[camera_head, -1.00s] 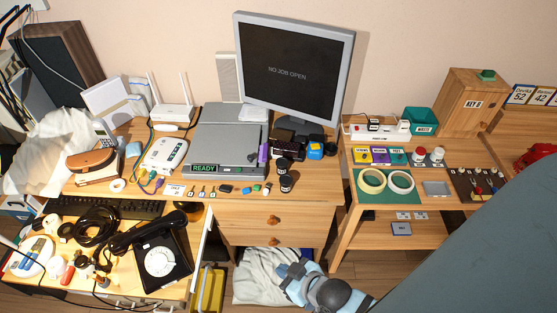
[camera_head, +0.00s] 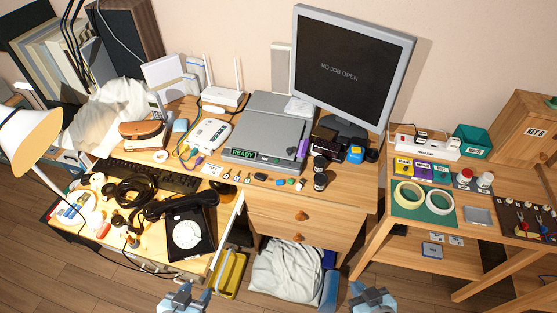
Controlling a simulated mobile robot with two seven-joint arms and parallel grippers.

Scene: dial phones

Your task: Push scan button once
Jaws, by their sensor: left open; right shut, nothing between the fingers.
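The grey flatbed scanner (camera_head: 262,125) sits on the desk left of the monitor. Its front panel shows a green READY display (camera_head: 243,153). Small controls lie on the front edge right of the display, but they are too small to tell which is the scan button. The monitor (camera_head: 345,60) reads NO JOB OPEN. My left gripper (camera_head: 183,293) is open and empty at the bottom edge, well below the desk front. My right gripper (camera_head: 372,293) is shut and empty at the bottom, right of the drawers. Both are far from the scanner.
A black dial phone (camera_head: 190,233) and cables lie on the pulled-out tray at left. A white lamp (camera_head: 28,135) stands at far left. Small items and dark jars (camera_head: 320,180) line the desk front by the scanner. A side table (camera_head: 415,238) stands at right.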

